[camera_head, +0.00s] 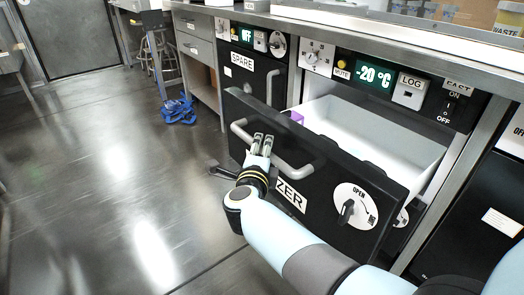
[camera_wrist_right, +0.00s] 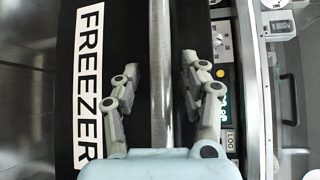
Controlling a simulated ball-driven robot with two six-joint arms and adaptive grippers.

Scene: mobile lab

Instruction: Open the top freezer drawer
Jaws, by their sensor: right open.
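The top freezer drawer (camera_head: 330,165) stands pulled out, showing its white inside (camera_head: 385,130). Its black front carries a FREEZER label, partly hidden in the head view by my right arm and readable in the wrist view (camera_wrist_right: 90,85). The metal bar handle (camera_head: 300,168) runs across the front; it also shows in the wrist view (camera_wrist_right: 161,125). My right gripper (camera_head: 262,143) is open at the handle. In the wrist view the bar lies between the two spread fingers (camera_wrist_right: 158,68), with a gap on each side. My left gripper is not in view.
A dial (camera_head: 355,206) marked OPEN sits on the drawer front. A purple thing (camera_head: 297,117) shows inside the drawer. The SPARE unit (camera_head: 250,85) is to the left. Blue cloth-like material (camera_head: 178,110) lies on the floor, which is otherwise largely clear at left.

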